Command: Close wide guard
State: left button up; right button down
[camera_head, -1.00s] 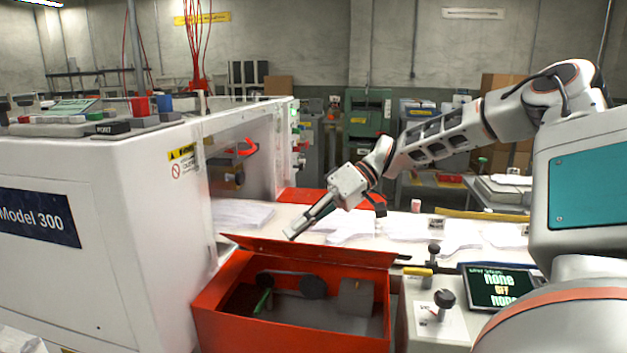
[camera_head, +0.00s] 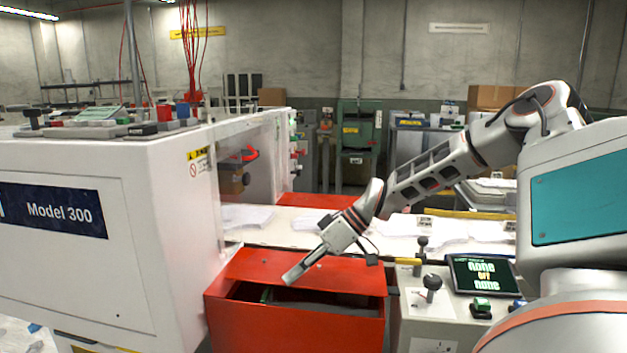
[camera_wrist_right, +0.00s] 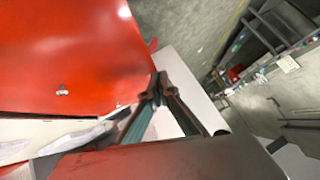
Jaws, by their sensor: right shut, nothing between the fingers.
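The wide guard is the red lid (camera_head: 335,270) of the red box (camera_head: 295,328). It is hinged at the back and slants down, nearly shut, with a dark gap between its front edge and the box's front wall. My right gripper (camera_head: 289,279) is shut and empty. Its fingertips are over the left part of the lid, near its front edge; whether they touch it I cannot tell. In the right wrist view a red surface (camera_wrist_right: 65,55) fills the upper left, beside my right gripper's fingers (camera_wrist_right: 157,88). My left gripper is not in view.
A white machine (camera_head: 150,235) marked Model 300 stands left of the box. A control panel (camera_head: 440,300) with knobs and a small screen (camera_head: 482,277) stands to the right. A white conveyor (camera_head: 275,231) with paper stacks runs behind the box.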

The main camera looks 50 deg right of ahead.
jog(key=shift+s+a+f, duration=0.1)
jog(key=shift+a+f, duration=0.1)
jog(key=shift+f, duration=0.5)
jog(key=shift+s+a+f, duration=0.1)
jog(key=shift+a+f, duration=0.1)
jog(key=shift+f, duration=0.5)
